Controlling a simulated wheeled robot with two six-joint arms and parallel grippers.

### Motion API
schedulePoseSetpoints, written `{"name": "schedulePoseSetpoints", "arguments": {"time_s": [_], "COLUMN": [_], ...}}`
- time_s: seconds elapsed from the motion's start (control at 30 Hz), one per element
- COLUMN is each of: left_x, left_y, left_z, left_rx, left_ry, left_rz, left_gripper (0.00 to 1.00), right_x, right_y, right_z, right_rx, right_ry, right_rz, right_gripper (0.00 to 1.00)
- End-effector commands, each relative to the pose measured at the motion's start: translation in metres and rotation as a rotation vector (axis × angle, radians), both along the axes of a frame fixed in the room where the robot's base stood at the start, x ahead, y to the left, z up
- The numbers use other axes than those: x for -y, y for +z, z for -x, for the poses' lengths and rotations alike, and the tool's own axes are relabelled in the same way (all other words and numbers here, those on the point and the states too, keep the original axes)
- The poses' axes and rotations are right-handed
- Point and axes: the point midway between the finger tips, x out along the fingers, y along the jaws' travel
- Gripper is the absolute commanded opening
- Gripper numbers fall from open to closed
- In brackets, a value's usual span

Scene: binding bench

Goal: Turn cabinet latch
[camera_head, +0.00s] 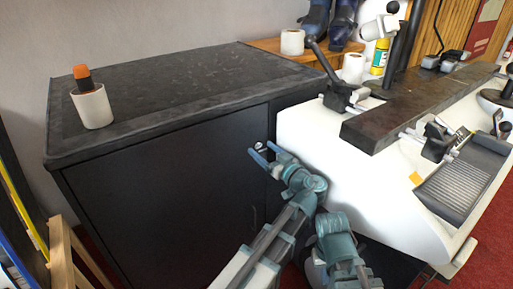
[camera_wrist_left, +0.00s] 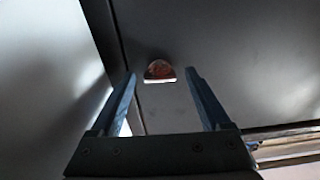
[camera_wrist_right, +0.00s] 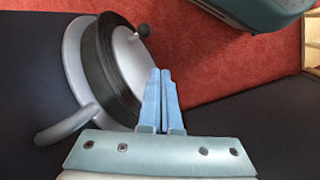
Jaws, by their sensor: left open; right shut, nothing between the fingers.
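The black cabinet (camera_head: 170,190) stands at the left, its dark front facing me. A small shiny latch (camera_head: 262,148) sits high on that front near its right edge. In the left wrist view the latch (camera_wrist_left: 160,71) is a half-round knob, reddish and silver. My left gripper (camera_head: 262,152) is open, its fingers spread to either side of the latch. In the left wrist view the latch appears between and just beyond the fingertips (camera_wrist_left: 160,78); I cannot tell whether they touch it. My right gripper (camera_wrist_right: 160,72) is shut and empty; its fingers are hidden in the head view.
A white cup (camera_head: 91,107) with an orange-topped object stands on the cabinet. A white bench machine (camera_head: 310,135) stands close to the right of my left gripper. A handwheel (camera_wrist_right: 105,70) is just left of my right fingers. Wooden slats (camera_head: 62,255) lean at lower left.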

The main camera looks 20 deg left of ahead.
Motion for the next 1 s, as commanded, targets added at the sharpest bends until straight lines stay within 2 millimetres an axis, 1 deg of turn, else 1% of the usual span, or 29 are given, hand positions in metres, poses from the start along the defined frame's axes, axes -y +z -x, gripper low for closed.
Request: {"name": "schedulePoseSetpoints", "arguments": {"time_s": [0.17,0.2,0.27,0.3,0.47,0.6,0.63,0.87,1.0], "left_x": [0.0002,0.0002,0.0002,0.0001,0.0000,0.0000,0.0000,0.0001,0.0002], "left_y": [0.0000,0.0000,0.0000,0.0000,0.0000,0.0000,0.0000,0.0000,-0.0001], "left_z": [0.0000,0.0001,0.0001,0.0001,0.0001,0.0001,0.0001,0.0001,-0.0001], "left_rx": [0.000,0.000,0.000,0.000,0.000,0.000,0.000,-0.013,-0.054], "left_ry": [0.000,0.000,0.000,0.000,0.000,0.000,0.000,0.000,0.000], "left_rz": [0.000,0.000,0.000,0.000,0.000,0.000,0.000,-0.010,-0.042], "left_gripper": [0.80,0.76,0.66,0.58,0.30,0.04,0.00,0.00,0.00], "right_x": [0.0002,0.0002,0.0002,0.0002,0.0001,0.0001,0.0001,0.0001,0.0001], "right_y": [0.0000,0.0000,0.0000,0.0000,0.0000,0.0000,0.0000,0.0000,-0.0001], "right_z": [0.0002,0.0002,0.0002,0.0002,0.0001,0.0001,0.0001,0.0001,0.0001], "right_rx": [0.000,0.000,0.000,0.000,0.000,0.000,0.000,0.000,0.000], "right_ry": [0.000,0.000,0.000,0.000,0.000,0.000,0.000,0.000,0.000], "right_rz": [0.000,0.000,0.000,0.000,0.000,0.000,0.000,0.000,0.000], "right_gripper": [0.00,0.00,0.00,0.00,0.00,0.00,0.00,0.00,0.00]}}
